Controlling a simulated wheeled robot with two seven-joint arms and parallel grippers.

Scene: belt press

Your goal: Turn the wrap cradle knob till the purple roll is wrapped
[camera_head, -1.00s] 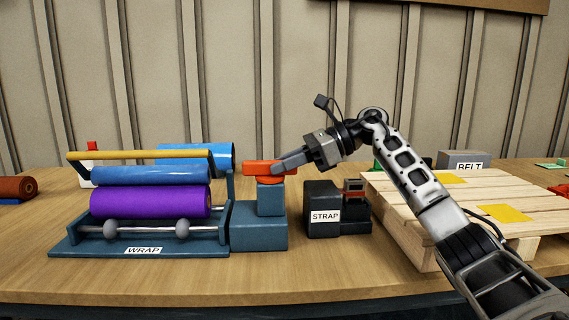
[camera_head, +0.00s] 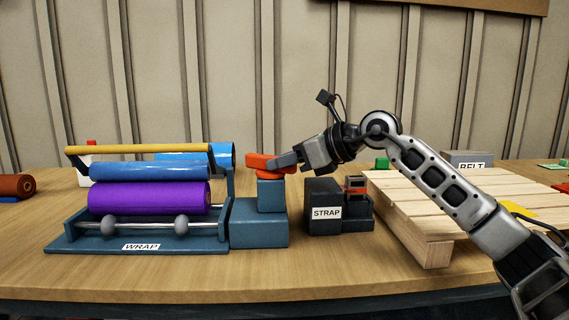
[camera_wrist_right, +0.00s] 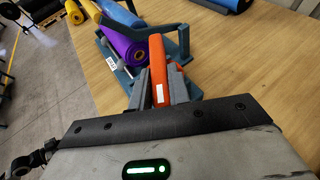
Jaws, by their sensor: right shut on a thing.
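The wrap cradle (camera_head: 60,243) is a blue-grey stand labelled WRAP at the left. The purple roll (camera_head: 150,198) lies in it on rollers, with a blue film roll (camera_head: 150,171) just above and a yellow bar over both. The purple surface shows bare along its front. The orange-red knob (camera_head: 262,160) sits on a blue post at the cradle's right end. My right gripper (camera_head: 280,163) is shut on the knob. In the right wrist view the knob (camera_wrist_right: 158,65) stands between the two fingers, and the purple roll (camera_wrist_right: 122,45) is beyond it. My left gripper is not in view.
The dark STRAP block (camera_head: 322,192) stands right of the knob post. A wooden pallet (camera_head: 430,225) fills the right of the table, with the BELT box (camera_head: 465,158) behind it. Brown rolls (camera_head: 15,186) lie at the far left. The table front is clear.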

